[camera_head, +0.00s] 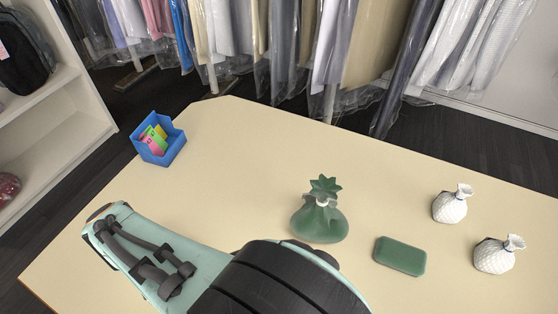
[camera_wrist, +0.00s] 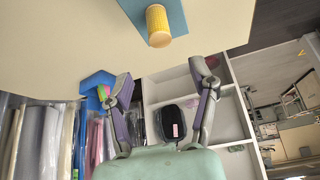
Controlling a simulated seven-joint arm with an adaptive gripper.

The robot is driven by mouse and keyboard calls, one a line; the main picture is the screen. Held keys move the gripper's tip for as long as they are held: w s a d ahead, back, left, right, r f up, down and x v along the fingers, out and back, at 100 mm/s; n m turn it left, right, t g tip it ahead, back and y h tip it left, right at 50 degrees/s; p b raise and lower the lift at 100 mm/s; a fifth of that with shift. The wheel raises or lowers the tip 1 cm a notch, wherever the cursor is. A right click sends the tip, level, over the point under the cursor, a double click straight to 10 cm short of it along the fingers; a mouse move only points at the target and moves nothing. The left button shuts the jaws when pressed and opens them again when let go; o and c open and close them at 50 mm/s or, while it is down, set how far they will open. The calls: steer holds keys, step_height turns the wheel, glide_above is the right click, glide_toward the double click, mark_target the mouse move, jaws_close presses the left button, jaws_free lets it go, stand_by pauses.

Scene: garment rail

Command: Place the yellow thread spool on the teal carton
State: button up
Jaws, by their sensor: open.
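The yellow thread spool (camera_wrist: 158,24) is a ribbed cylinder at the top middle of the wrist view. It appears to stand on the flat teal carton (camera_wrist: 178,14), part of which is cut off by the picture's top edge. My gripper (camera_wrist: 163,75) is open and empty, its two fingers spread wide. The spool is beyond the fingertips and apart from them, with a visible gap. Neither the spool nor the carton shows in the head view, where my arm covers the near part of the table.
The table (camera_head: 240,150) is clear in its middle. A blue holder with colored cards (camera_head: 158,140) stands at the far left. A green sack-like ornament (camera_head: 320,215), a green block (camera_head: 400,256) and two white vases (camera_head: 452,205) stand right of my arm. Bagged garments (camera_head: 270,50) hang behind.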

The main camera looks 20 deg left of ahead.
steer(key=w+d+r+m+h, duration=0.1)
steer(key=w+d+r+m, duration=0.15)
steer(key=w+d, duration=0.45)
steer(key=w+d+r+m+t+h, duration=0.1)
steer(key=w+d+m+h, duration=0.15)
steer(key=d, duration=0.85)
steer(key=w+d+r+m+h, duration=0.1)
steer(key=w+d+r+m, duration=0.15)
steer(key=w+d, duration=0.4)
steer(key=s+d+m+g, duration=0.1)
steer(key=s+d+m, duration=0.2)
steer(key=s+d, duration=0.3)
steer(key=s+d+m+g, duration=0.1)
steer(key=s+d+m, duration=0.3)
steer(key=d, duration=0.9)
steer(key=shift+s+d+f+h, duration=0.35)
steer(key=shift+s, duration=0.8)
